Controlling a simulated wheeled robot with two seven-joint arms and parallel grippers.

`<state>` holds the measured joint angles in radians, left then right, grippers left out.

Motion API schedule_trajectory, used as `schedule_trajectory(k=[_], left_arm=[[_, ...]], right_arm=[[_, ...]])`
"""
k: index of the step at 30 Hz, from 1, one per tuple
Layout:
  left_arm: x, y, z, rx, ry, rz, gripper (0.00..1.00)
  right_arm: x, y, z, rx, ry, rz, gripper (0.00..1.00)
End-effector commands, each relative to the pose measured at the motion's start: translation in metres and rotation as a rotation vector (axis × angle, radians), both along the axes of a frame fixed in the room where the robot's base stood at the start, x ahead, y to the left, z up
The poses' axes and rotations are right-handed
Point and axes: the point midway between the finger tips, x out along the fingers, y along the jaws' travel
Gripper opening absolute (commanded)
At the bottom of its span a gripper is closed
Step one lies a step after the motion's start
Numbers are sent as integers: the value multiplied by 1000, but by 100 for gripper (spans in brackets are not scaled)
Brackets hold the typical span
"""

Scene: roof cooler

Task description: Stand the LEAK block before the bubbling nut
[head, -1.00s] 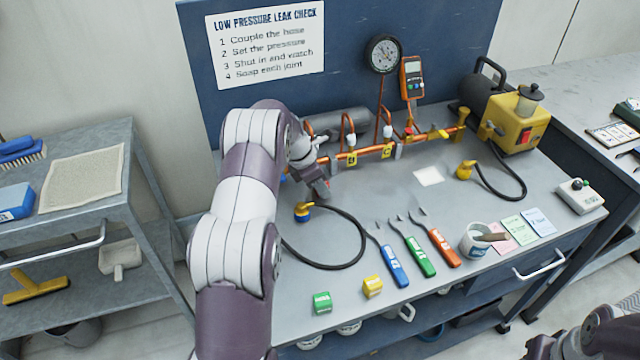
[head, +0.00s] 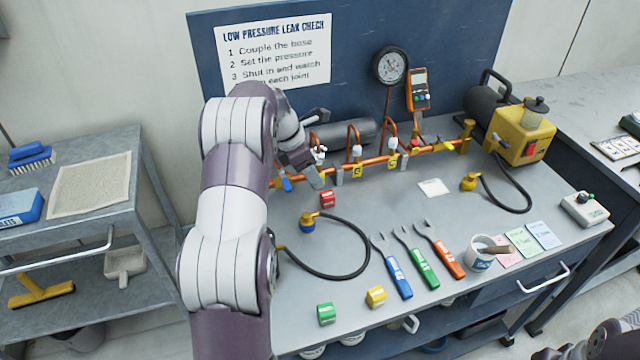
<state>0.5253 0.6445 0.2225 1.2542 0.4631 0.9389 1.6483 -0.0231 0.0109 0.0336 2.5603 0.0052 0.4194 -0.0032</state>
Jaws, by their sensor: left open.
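A small red block (head: 327,198) stands on the bench top in front of the left part of the copper pipe run (head: 375,164). It looks like the LEAK block, but its lettering is too small to read. My left gripper (head: 317,178) is open, just above and behind the red block, apart from it. The pipe has several joints with white-topped valves (head: 357,152) and yellow tags. Part of its left end is hidden by my left arm. I cannot make out bubbles on any nut. Only a piece of my right arm shows at the lower right.
A green block (head: 326,313) and a yellow block (head: 376,296) sit at the front edge. Several wrenches (head: 420,262) and a cup (head: 482,256) lie to the right. A gauge (head: 390,66) stands behind.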

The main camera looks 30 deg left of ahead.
Motion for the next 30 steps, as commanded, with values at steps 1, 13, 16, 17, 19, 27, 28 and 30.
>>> schedule_trajectory(k=[1, 13, 16, 17, 19, 27, 28, 30], left_arm=[[-2, 2, 10, 0, 0, 1, 61], [-89, -118, 21, 354, -72, -1023, 61], [-141, -157, 17, 474, -120, -1504, 61], [-155, -165, 16, 503, -135, -1637, 61], [-188, -181, 12, 555, -168, -1912, 61], [-245, -200, 4, 623, -240, -2391, 61], [-246, -200, 3, 623, -241, -2397, 61], [-246, -200, 3, 622, -240, -2398, 61]], right_arm=[[0, 0, 7, 0, -1, 0, 43], [0, 0, 8, 0, -1, 0, 43], [0, 0, 8, 0, -1, 0, 43], [0, 0, 8, 0, -1, 0, 43], [0, 0, 8, 0, -1, 0, 43], [0, 0, 8, 0, -1, 0, 43], [0, 0, 8, 0, -1, 0, 43], [0, 0, 8, 0, -1, 0, 43]])
